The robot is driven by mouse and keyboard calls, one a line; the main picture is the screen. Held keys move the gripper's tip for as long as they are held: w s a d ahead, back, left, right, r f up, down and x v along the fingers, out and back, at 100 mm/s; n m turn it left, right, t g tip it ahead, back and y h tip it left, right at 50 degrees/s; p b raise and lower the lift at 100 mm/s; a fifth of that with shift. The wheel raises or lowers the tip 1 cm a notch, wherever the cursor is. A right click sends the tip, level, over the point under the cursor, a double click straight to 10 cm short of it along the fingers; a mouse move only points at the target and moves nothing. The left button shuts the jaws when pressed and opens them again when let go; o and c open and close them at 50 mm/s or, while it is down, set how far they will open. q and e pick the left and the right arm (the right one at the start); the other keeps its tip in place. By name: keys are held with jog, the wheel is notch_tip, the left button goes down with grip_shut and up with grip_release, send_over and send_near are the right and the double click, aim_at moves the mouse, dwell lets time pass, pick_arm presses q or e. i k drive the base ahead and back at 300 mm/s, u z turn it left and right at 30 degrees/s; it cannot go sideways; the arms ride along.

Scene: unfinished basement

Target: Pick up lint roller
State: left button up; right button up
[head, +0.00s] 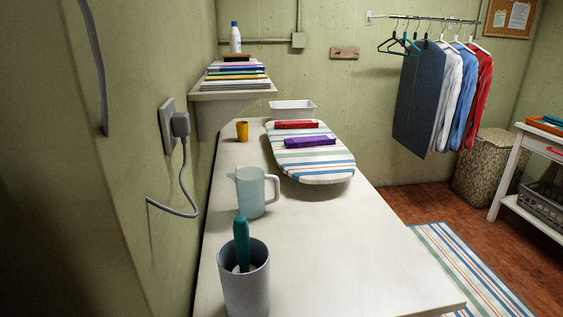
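A teal handle (241,243) sticks up out of a grey cup (246,284) at the near end of the white counter. It leans slightly and looks like the lint roller's handle. A whitish part shows at its base inside the cup, and the rest is hidden by the cup wall. Neither of my grippers is in the head view.
A translucent pitcher (251,194) stands behind the cup, with a yellow cup (242,130) farther back. The wall is close on the left; the counter's near right is clear.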

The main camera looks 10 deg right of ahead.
aim_at(240, 226)
jog(key=k, duration=0.5)
jog(key=z, duration=2.45)
jog(key=i, duration=1.35)
jog(key=u, duration=2.6)
